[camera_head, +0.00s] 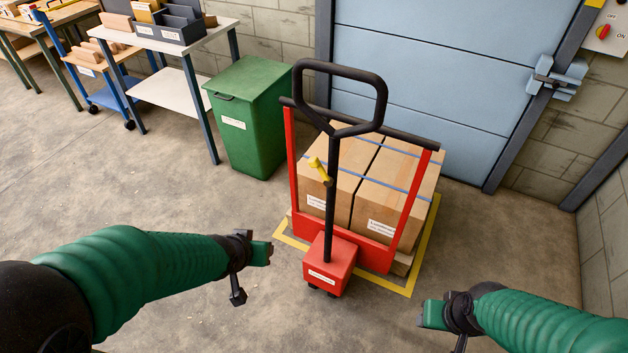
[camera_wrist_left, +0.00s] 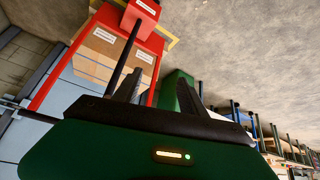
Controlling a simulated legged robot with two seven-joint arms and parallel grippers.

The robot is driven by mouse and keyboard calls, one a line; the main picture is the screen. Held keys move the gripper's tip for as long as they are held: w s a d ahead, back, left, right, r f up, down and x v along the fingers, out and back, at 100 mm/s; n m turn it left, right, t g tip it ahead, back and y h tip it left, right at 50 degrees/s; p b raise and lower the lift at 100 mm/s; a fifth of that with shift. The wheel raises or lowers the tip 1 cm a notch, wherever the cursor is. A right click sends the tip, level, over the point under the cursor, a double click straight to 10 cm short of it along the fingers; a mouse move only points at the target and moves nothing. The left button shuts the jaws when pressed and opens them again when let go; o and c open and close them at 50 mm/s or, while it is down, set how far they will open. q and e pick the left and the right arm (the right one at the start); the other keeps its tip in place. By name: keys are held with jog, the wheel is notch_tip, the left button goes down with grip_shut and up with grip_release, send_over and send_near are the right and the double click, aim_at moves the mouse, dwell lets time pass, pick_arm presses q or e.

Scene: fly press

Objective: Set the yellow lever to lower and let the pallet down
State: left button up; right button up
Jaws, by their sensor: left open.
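The yellow lever (camera_head: 319,169) sits on the black handle shaft of the red pallet truck (camera_head: 330,265). The shaft rises from the red base to a black loop handle (camera_head: 381,100). Strapped cartons (camera_head: 395,190) stand on the wooden pallet (camera_head: 402,263), which is mostly hidden behind the red frame. My left gripper (camera_head: 270,253) is left of the red base, lower than the lever and apart from the truck. Its two fingers (camera_wrist_left: 158,92) are spread and empty in the left wrist view, where the lever cannot be made out. My right gripper (camera_head: 422,315) is at lower right, away from the truck; its jaws are unclear.
A yellow floor marking (camera_head: 425,260) surrounds the pallet. A green bin (camera_head: 250,115) stands behind left, beside a white table (camera_head: 215,42). A blue door (camera_head: 430,65) is behind the cartons. The floor at left and front is clear.

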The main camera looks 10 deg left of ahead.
pick_arm(q)
jog(key=w+f+n+t+h+b, duration=0.1)
jog(key=w+f+t+b, duration=0.45)
jog(key=w+b, duration=0.3)
jog(key=t+h+b, duration=0.4)
jog(key=t+b, duration=0.1)
send_near(312, 166)
jog(key=shift+n, duration=0.3)
jog(key=b+x, duration=0.2)
jog(key=x, duration=0.7)
jog(key=shift+w, duration=0.2)
jog(key=shift+r, duration=0.1)
pick_arm(e)
jog(key=s+x, duration=0.2)
jog(key=x, duration=0.7)
jog(key=s+f+x, duration=0.1)
jog(key=s+x, duration=0.1)
jog(key=x, duration=0.8)
jog(key=shift+f, duration=0.35)
pick_arm(q)
grip_shut()
